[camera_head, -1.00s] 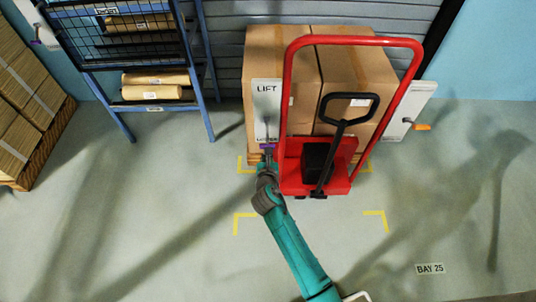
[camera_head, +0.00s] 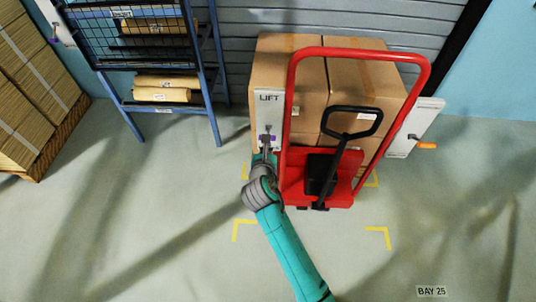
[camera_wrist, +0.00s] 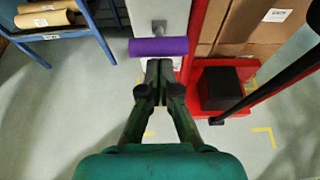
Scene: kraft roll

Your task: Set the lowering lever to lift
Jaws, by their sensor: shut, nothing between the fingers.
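The lowering lever's purple grip (camera_head: 267,138) stands in front of a white plate (camera_head: 270,108) marked LIFT at its top, on the left of the red pallet truck. It sits below the LIFT mark, in the plate's lower part. The wrist view shows the purple grip (camera_wrist: 158,46) lying crosswise, with a grey stem behind it. My gripper (camera_wrist: 158,68) is shut and empty, its fingertips just below the grip's middle in the picture. They look very close to it; I cannot tell whether they touch. The head view shows my gripper (camera_head: 265,151) under the grip.
The red truck frame (camera_head: 297,150), with its black handle (camera_head: 349,122), stands close right of my gripper. Cardboard boxes (camera_head: 365,80) are behind it. A white panel with an orange handle (camera_head: 426,145) is at right. A blue rack (camera_head: 207,90) stands left. The foreground floor is open.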

